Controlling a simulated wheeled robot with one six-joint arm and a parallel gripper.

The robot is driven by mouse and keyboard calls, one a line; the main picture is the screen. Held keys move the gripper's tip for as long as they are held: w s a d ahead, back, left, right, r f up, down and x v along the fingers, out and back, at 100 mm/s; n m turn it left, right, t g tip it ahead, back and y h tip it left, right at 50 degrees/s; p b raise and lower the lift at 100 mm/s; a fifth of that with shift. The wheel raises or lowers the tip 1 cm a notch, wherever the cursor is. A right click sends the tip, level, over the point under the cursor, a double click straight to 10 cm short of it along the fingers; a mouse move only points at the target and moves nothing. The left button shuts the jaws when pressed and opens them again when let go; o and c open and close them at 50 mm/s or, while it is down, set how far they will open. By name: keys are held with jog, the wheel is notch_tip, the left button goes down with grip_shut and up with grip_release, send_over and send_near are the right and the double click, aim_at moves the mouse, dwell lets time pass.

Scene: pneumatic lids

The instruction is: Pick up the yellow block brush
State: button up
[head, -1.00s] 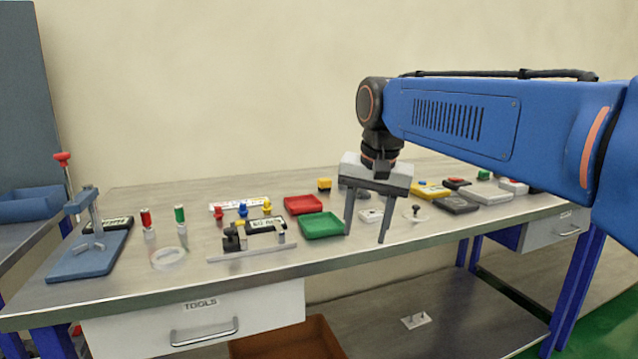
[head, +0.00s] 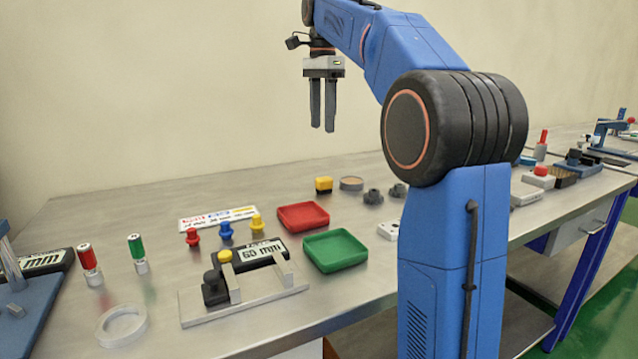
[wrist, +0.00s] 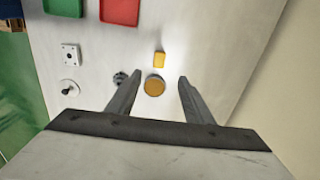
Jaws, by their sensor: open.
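The yellow block brush (head: 323,184) is a small yellow block with a dark lower part. It stands on the bench behind the red tray, left of a round grey-rimmed disc. In the wrist view the yellow block brush (wrist: 159,59) lies just beyond the fingertips, near the midline between them. My gripper (head: 322,128) is open, empty and pointing down, well above the bench and apart from the brush.
The round disc (head: 351,183) and dark knobs (head: 373,196) stand right of the brush. A red tray (head: 303,216) and green tray (head: 335,250) lie in front. Several coloured pegs (head: 226,231) and a 60 mm fixture (head: 245,285) are at left. The wall (head: 150,90) is behind.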

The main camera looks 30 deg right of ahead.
aim_at(322, 178)
notch_tip(322, 178, down, 17)
jog(key=shift+r, duration=0.1)
dwell(0.7)
jog(key=c, duration=1.1)
jog(key=shift+c, duration=0.2)
notch_tip(322, 178, up, 10)
jog(key=shift+f, duration=0.1)
